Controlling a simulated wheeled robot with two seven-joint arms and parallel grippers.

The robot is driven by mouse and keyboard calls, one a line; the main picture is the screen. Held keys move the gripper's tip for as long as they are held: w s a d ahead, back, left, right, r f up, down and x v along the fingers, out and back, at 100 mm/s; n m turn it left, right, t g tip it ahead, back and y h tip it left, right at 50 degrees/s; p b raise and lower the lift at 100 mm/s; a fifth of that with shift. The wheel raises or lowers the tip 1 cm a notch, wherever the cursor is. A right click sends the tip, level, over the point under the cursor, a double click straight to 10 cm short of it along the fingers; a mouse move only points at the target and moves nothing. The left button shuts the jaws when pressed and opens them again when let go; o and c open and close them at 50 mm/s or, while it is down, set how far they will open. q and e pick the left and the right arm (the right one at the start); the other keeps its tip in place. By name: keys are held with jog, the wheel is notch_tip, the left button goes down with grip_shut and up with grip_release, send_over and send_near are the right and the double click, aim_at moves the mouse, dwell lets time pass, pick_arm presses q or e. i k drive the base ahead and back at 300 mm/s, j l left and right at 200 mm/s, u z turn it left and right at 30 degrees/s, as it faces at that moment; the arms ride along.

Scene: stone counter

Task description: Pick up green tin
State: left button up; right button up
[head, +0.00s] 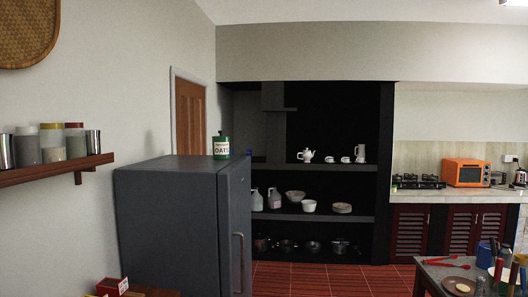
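A green tin (221,147) with a white label reading "OATS" stands upright on top of the dark grey fridge (168,210), near its back right edge. It has a green lid with a small knob. Neither of my grippers shows in the head view, so nothing is seen touching the tin.
A wooden wall shelf (55,173) with several jars and metal cups is at the left. Dark shelves (340,217) with crockery stand behind the fridge. A grey table (432,270) with utensils is at the lower right. Red tiled floor (330,280) lies open between fridge and table.

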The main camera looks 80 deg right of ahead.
aim_at(220, 146)
jog(key=z, duration=2.5)
jog(key=i+l, duration=0.25)
jog(key=i, duration=0.15)
jog(key=i+l+z, duration=0.1)
jog(key=i+l, duration=0.2)
jog(key=i, duration=0.1)
